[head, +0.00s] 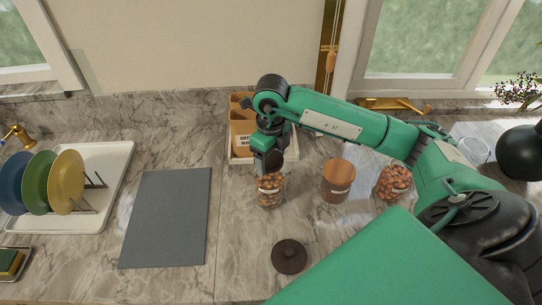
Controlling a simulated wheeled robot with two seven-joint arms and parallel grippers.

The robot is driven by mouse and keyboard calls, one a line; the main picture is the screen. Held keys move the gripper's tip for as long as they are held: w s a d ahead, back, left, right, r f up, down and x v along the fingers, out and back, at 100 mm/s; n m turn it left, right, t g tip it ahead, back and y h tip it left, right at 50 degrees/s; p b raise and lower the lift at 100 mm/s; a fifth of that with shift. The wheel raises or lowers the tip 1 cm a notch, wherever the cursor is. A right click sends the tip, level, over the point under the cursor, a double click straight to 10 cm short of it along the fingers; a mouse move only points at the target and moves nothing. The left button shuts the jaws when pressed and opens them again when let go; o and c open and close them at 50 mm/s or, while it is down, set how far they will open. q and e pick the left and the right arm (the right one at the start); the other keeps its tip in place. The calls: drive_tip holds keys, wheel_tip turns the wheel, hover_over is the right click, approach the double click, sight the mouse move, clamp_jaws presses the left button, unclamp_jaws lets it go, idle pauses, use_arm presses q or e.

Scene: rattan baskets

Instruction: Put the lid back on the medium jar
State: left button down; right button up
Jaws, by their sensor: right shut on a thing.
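A glass jar of brown nuts (270,192) stands upright on the counter, directly below my right gripper (268,164). The gripper points down and is shut on a dark brown thing at the jar's mouth. It looks like a lid, but the fingers hide most of it. A round dark lid with a knob (288,257) lies on the counter in front of this jar. I cannot tell which jar is the medium one. My left gripper is not in view.
A light tray with brown boxes (243,136) stands behind the jar, against the backsplash. A grey mat (166,218) and a white dish tray (116,180) with several plates are at left. A black round vessel (518,152) is at far right.

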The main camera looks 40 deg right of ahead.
idle(0.4)
drive_tip(key=shift+b, duration=0.6)
idle(0.8)
drive_tip(key=shift+f+b, duration=0.2)
drive_tip(key=shift+b, duration=0.45)
idle(0.9)
idle(0.3)
drive_tip(key=o, duration=1.1)
drive_tip(key=shift+o, duration=0.2)
drive_tip(key=shift+r, duration=0.15)
drive_tip(key=shift+r+p, duration=1.7)
drive_tip(key=shift+r, duration=1.7)
